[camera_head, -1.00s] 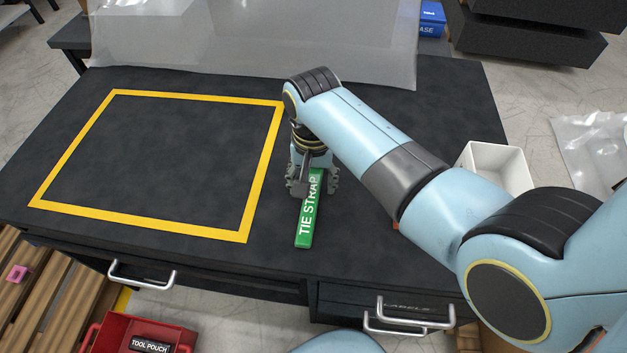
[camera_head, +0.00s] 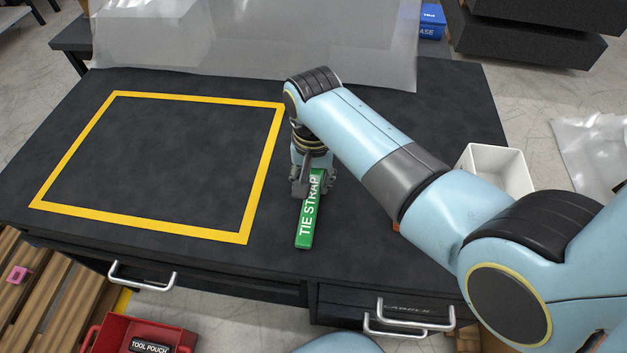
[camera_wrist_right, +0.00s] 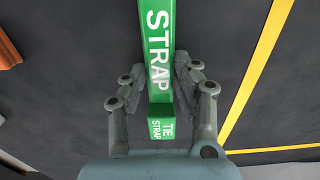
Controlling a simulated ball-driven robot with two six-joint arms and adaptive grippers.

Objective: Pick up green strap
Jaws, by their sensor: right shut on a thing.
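The green strap (camera_head: 308,222), a long bar lettered "TIE STRAP", lies on the dark tabletop just right of the yellow-outlined area. My right gripper (camera_head: 313,184) is over its far part and shut on it, with a finger on each side. In the right wrist view the strap (camera_wrist_right: 159,45) runs up from between the fingers of my right gripper (camera_wrist_right: 160,95), and its labelled end face points toward the camera. The gripper and arm hide part of the strap's far end in the head view. My left gripper is not in view.
A yellow outlined rectangle (camera_head: 247,237) marks the left of the dark table (camera_head: 370,255). A white bin (camera_head: 515,170) stands right, behind my arm. Clear plastic sheeting (camera_head: 270,45) covers the back edge. A red tool pouch box (camera_head: 115,325) sits below the front left.

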